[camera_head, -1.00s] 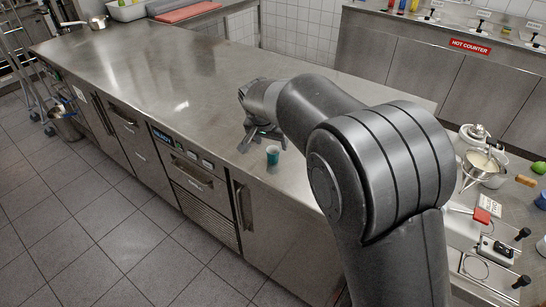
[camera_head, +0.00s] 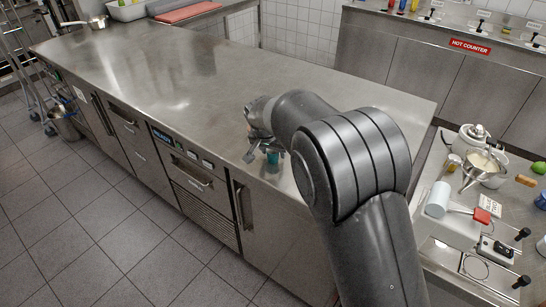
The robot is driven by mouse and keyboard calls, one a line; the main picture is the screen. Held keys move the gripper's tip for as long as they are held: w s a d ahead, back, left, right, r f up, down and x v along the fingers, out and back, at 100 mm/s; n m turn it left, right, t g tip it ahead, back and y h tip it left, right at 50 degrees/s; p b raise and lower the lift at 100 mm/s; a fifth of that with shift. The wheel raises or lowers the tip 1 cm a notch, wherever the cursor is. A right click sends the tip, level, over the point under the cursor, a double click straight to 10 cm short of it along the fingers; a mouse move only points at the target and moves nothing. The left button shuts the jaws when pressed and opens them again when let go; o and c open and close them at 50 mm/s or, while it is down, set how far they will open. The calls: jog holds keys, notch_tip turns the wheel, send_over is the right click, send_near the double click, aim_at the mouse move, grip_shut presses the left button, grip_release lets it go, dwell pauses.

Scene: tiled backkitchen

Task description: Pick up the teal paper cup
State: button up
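The teal paper cup (camera_head: 272,159) stands upright on the steel counter (camera_head: 190,75), near its front edge. It is small in the head view, and part of it is hidden by my gripper. My gripper (camera_head: 262,153) is low over the counter at the cup, with a finger to the cup's left and the arm reaching in from the right. The fingers look spread around or beside the cup. I cannot tell whether they touch it.
The counter to the left and behind is clear. At the right, another worktop holds a mixing bowl (camera_head: 484,168), a red-ended tool (camera_head: 481,215) and other items.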

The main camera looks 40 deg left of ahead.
jog(key=c, duration=0.7)
jog(key=shift+o, duration=0.2)
jog(key=shift+r, duration=0.15)
